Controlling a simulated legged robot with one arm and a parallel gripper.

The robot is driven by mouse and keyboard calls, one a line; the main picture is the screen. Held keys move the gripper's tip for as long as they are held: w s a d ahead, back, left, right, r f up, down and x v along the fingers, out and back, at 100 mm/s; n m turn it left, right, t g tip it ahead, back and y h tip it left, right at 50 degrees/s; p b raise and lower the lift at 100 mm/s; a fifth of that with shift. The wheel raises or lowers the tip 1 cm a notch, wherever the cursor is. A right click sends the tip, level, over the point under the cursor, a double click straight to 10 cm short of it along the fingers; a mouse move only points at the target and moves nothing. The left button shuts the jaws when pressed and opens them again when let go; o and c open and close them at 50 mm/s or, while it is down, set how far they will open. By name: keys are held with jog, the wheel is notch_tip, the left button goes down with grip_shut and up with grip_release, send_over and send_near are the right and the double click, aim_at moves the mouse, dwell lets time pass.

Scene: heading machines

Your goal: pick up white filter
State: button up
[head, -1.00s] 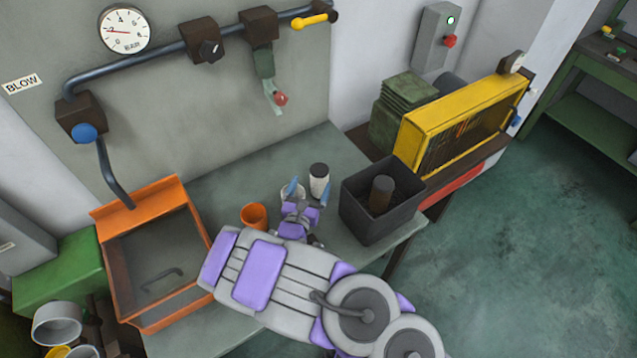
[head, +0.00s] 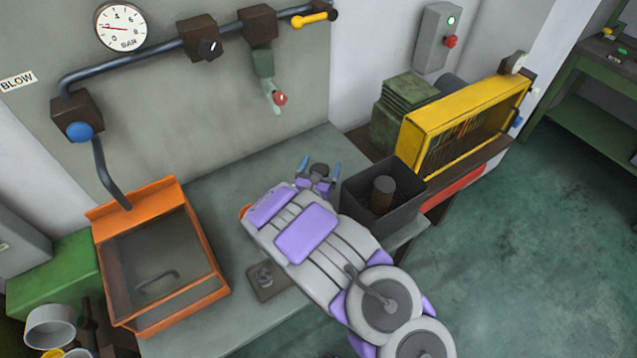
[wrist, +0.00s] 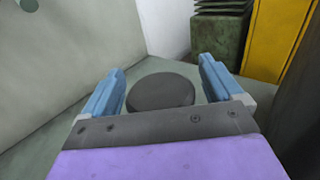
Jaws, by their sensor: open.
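The white filter shows its dark round top (wrist: 161,92) in the wrist view, between the two blue fingers of my gripper (wrist: 160,88). In the head view its dark top (head: 319,170) shows between the fingertips of my gripper (head: 319,168); its white body is hidden behind the gripper. The fingers are open and stand on either side of the filter, with a gap visible on both sides in the wrist view.
An orange-framed box (head: 215,272) stands at the left on the table (head: 232,190). A yellow framed unit (head: 418,120) is at the back right.

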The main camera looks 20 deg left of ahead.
jog(key=c, duration=1.5)
